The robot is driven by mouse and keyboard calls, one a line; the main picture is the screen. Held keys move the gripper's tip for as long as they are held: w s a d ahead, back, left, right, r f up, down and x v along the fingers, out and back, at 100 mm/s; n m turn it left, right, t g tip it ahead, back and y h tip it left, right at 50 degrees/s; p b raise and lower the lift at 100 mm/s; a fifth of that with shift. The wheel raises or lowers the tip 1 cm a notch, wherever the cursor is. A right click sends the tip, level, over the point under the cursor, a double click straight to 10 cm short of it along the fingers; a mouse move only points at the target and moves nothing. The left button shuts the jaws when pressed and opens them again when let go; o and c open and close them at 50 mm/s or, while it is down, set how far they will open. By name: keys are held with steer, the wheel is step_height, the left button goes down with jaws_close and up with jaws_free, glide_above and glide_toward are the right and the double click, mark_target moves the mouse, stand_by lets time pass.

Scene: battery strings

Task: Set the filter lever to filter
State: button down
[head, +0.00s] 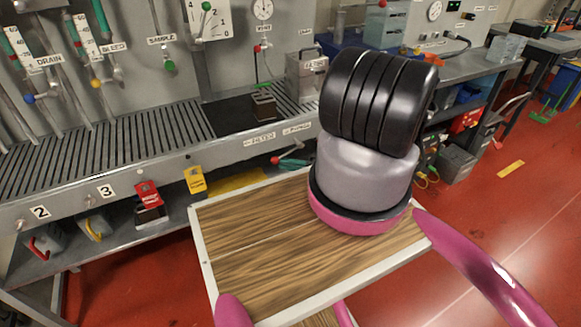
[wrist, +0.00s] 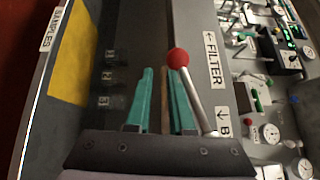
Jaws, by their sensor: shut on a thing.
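The filter lever is a metal rod with a red ball knob (head: 275,160) on the front of the grey bench. In the wrist view its knob (wrist: 178,58) is just beyond my fingertips, and the rod slants down to the right along the right finger. My gripper (head: 292,162) has teal fingers at the lever, also seen in the wrist view (wrist: 160,85). It is shut on the lever, though the exact contact is hard to see. The FILTER label (wrist: 213,60) with its arrow is to the right of the knob.
My dark and grey arm covers the centre right of the head view. The bench's slatted top (head: 110,150) runs along the back. Red floor (head: 500,215) is open at the right.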

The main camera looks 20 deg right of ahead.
steer(key=shift+s+a+r, duration=0.15)
steer(key=shift+a+r, duration=0.95)
steer(key=shift+a, duration=0.15)
steer(key=s+d+f, duration=0.5)
steer(key=d+f, duration=0.1)
steer(key=f, duration=0.3)
steer(key=shift+s+d+f, duration=0.2)
steer(key=shift+f, duration=0.2)
steer(key=shift+s+d, duration=0.1)
